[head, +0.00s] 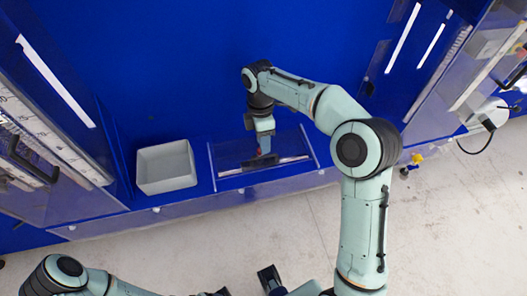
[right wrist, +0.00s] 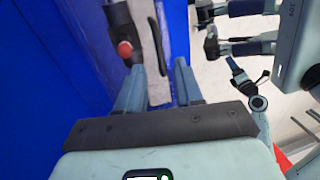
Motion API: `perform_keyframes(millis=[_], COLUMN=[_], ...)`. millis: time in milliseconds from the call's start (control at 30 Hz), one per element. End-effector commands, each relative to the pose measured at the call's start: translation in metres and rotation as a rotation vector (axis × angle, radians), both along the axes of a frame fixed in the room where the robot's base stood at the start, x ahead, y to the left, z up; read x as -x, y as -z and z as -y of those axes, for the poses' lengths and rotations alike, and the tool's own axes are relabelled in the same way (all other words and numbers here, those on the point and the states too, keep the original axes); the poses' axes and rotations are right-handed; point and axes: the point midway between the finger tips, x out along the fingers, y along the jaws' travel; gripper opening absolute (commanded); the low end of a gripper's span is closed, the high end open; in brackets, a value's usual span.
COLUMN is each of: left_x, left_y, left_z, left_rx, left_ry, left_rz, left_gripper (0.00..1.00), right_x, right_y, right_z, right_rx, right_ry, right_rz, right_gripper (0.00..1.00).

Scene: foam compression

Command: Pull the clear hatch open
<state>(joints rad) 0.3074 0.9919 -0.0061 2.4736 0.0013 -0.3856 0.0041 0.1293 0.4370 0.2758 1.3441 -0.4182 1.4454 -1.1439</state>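The clear hatch (head: 232,153) is a see-through panel with pale edges at the front of the blue bench, right of a grey-white bin. How far it stands open I cannot tell. My right gripper (head: 264,150) is over the hatch. In the right wrist view its two fingers (right wrist: 160,85) are apart with nothing clamped between them. A dark handle-like part with a red knob (right wrist: 125,49) lies just beyond the left finger; contact is unclear. My left gripper (head: 245,286) is cut off at the head view's bottom edge; two separated fingers show at the right wrist view's top right.
The grey-white bin (head: 166,167) sits left of the hatch. The blue bench (head: 190,60) is bare behind it. Clear-walled side structures stand at both sides, with a white device (head: 488,115) on a cable at the right. The pale floor (head: 240,235) in front is open.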

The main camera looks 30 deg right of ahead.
Motion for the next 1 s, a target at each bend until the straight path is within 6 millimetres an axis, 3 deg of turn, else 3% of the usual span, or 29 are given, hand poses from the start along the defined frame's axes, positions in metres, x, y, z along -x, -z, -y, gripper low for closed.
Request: perform_keyframes(millis=[100,233,633,667,767,1000], left_x=[0.001,0.002,0.002,0.002,0.002,0.002], left_y=[0.005,0.007,0.008,0.008,0.008,0.008], left_z=[0.0,0.0,0.0,0.0,0.0,0.0], left_rx=[0.0,0.0,0.0,0.0,0.0,0.0], left_ry=[0.0,0.0,0.0,0.0,0.0,0.0], left_rz=[-0.001,-0.002,-0.002,-0.002,-0.002,-0.002], left_gripper=[0.77,0.77,0.77,0.77,0.77,0.77], right_x=[0.005,0.007,0.008,0.008,0.008,0.008], right_y=[0.021,0.035,0.043,0.043,0.043,0.043], right_z=[-0.001,-0.001,-0.002,-0.002,-0.002,-0.002], right_rx=[0.0,0.001,0.0,0.0,0.0,0.0], right_ry=[0.0,0.001,0.001,0.001,0.001,0.001], right_rz=[-0.002,-0.001,0.001,0.001,0.001,0.001], right_gripper=[0.36,0.36,0.36,0.33,0.0,0.0])
